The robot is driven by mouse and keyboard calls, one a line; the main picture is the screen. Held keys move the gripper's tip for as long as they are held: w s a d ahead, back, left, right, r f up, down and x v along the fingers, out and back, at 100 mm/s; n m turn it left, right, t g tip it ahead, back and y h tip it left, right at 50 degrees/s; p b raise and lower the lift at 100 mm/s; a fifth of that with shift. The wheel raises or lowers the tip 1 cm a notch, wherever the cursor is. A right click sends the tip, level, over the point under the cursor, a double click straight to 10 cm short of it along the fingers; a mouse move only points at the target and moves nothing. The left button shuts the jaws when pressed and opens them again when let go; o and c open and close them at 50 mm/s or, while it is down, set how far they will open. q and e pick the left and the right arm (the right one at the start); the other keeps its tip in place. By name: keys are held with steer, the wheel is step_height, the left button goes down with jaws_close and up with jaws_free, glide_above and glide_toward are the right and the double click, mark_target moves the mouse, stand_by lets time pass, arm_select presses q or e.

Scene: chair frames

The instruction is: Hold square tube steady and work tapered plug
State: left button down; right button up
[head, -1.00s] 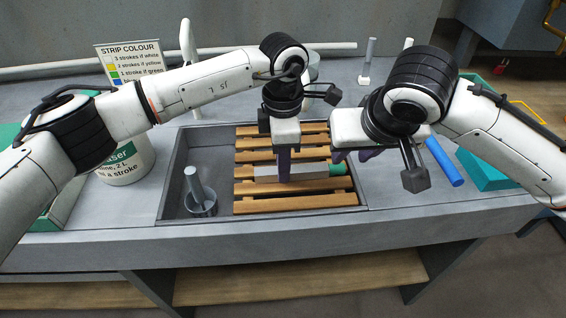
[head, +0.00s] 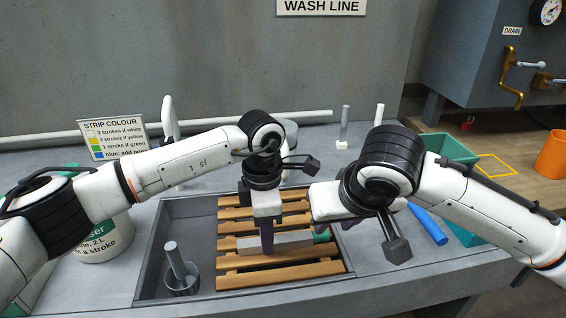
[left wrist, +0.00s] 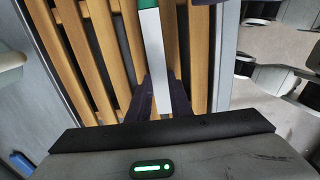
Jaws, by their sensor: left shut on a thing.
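The pale grey square tube (head: 285,241) lies along the wooden slats in the sink. It also shows in the left wrist view (left wrist: 154,45). A green piece, the tapered plug (head: 322,236), is at the tube's right end; how far it sits in the tube cannot be told. My left gripper (head: 267,238) points down, its dark purple fingers shut on the tube's left part. My right gripper (head: 347,223) is beside the green plug, mostly behind its own wrist; whether its fingers touch the plug is hidden.
A slatted wooden rack (head: 275,274) fills the sink's right part; a grey cup with a rod (head: 180,280) stands at its left. A blue cylinder (head: 428,226) and teal crate (head: 448,147) are to the right. A strip colour sign (head: 112,139) stands behind my left arm.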

arm_select(q)
steer(key=shift+s+f, duration=0.1)
steer(key=shift+f, duration=0.1)
steer(key=c, duration=1.5)
jaws_free()
steer(key=shift+r, duration=0.1)
